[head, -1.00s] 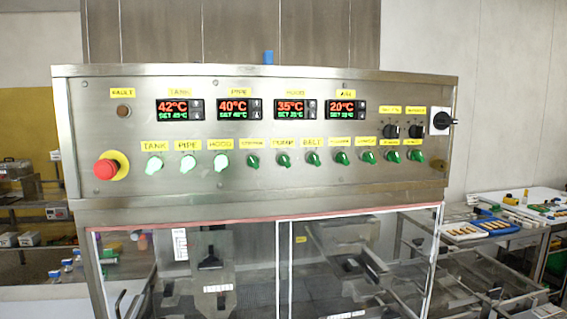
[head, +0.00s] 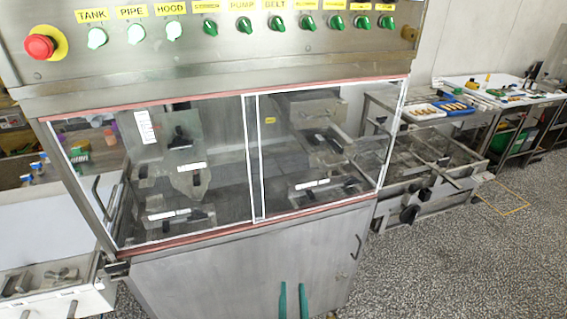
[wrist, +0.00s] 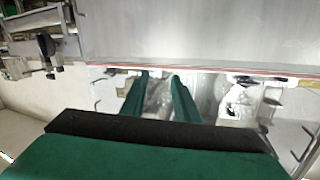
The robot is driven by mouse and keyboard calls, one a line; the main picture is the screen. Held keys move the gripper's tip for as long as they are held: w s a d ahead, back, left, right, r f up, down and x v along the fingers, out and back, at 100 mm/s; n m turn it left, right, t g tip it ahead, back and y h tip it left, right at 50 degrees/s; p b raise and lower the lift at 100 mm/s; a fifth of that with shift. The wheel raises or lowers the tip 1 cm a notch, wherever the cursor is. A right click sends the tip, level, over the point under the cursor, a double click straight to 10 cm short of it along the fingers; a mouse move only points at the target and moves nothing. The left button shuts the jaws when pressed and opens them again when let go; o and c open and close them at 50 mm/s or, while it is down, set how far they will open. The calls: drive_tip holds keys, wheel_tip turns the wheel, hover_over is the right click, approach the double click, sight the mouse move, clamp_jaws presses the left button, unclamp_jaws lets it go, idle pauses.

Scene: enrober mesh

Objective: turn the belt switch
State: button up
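The belt switch (head: 277,23) is a small green knob under the yellow BELT label (head: 275,3), near the top edge of the head view. Similar green knobs stand beside it: the pump switch (head: 244,24) on its left and another switch (head: 307,23) on its right. My gripper (head: 292,284) shows at the bottom edge as two green fingers, well below the panel and in front of the lower cabinet. In the wrist view my gripper (wrist: 160,75) has its fingers apart with nothing between them. I cannot make out the belt switch in the wrist view.
A red emergency button (head: 39,47) is at the panel's left. Clear covers (head: 325,150) with white frames close the machine below the panel. A mesh conveyor (head: 430,165) and a table with trays (head: 455,107) stand on the right. Speckled floor (head: 470,270) is free at lower right.

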sight(281, 26)
drive_tip(key=w+d+r+n+y, duration=0.1)
drive_tip(key=w+r, duration=0.4)
drive_tip(key=r, duration=0.4)
drive_tip(key=w+r+n+t+y, duration=0.15)
drive_tip(key=w+r, duration=0.35)
drive_tip(key=r, duration=0.5)
drive_tip(key=w+d+r+n+y, duration=0.1)
drive_tip(key=w+r+n, duration=0.1)
drive_tip(key=w+r, duration=0.55)
drive_tip(key=s+r+n+g+y, duration=0.1)
drive_tip(key=s+r+n, duration=0.3)
drive_tip(key=r, duration=1.2)
drive_tip(key=s+r+n+y, duration=0.1)
drive_tip(key=s+r+n, duration=0.35)
drive_tip(key=r, duration=1.15)
drive_tip(key=shift+m, duration=0.8)
drive_tip(key=x, duration=0.6)
drive_tip(key=a+x, duration=0.1)
drive_tip(key=x, duration=0.2)
drive_tip(key=shift+w+a+f, duration=0.2)
drive_tip(key=shift+f, duration=0.05)
clamp_jaws()
